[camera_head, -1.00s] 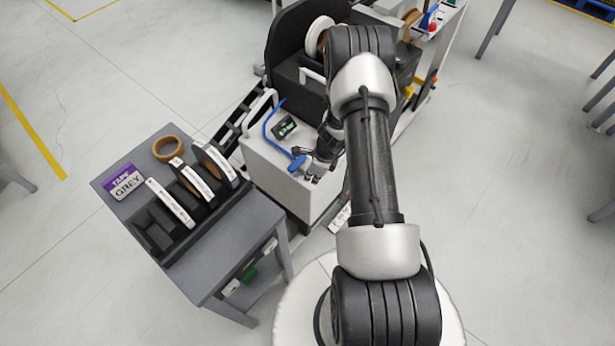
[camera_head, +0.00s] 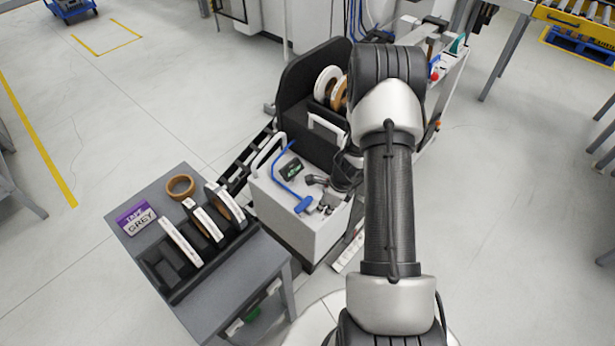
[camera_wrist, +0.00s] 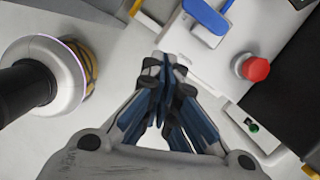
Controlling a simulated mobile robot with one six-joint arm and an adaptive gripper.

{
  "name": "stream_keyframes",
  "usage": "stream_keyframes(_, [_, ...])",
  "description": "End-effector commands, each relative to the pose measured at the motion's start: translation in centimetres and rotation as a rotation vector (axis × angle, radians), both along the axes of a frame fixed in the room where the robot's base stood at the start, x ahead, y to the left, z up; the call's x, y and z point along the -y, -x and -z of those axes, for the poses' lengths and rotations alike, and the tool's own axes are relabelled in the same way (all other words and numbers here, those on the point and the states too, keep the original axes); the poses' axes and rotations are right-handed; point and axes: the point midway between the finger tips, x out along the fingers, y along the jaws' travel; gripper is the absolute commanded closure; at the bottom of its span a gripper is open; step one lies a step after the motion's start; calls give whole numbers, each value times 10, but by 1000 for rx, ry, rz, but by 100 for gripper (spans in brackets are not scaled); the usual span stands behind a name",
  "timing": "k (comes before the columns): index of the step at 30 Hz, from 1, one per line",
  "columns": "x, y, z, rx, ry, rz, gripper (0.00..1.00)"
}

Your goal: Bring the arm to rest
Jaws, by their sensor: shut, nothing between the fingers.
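My gripper (camera_wrist: 165,65) shows in the wrist view with its fingertips together and nothing between them. It is above a pale surface, with a blue part (camera_wrist: 207,16) just beyond the tips and to the right. In the head view my arm reaches forward, bent at the elbow, over the right side of the edge-banding machine (camera_head: 286,205). The arm partly hides the wrist there.
A red button (camera_wrist: 256,68) is right of the fingertips. White and brown reels (camera_head: 327,82) stand on the machine. Floor on the right is open.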

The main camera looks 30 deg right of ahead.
Motion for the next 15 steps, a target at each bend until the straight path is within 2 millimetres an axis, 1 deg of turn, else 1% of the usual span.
stream_keyframes(5, [0,0,0,0,0,-1,100])
stream_keyframes(8, [-3,-5,-11,15,7,-34,100])
stream_keyframes(11, [-14,-17,-45,57,26,-147,100])
stream_keyframes(14, [-35,-30,-98,119,63,-340,100])
stream_keyframes(15, [-47,-32,-122,144,80,-433,100])
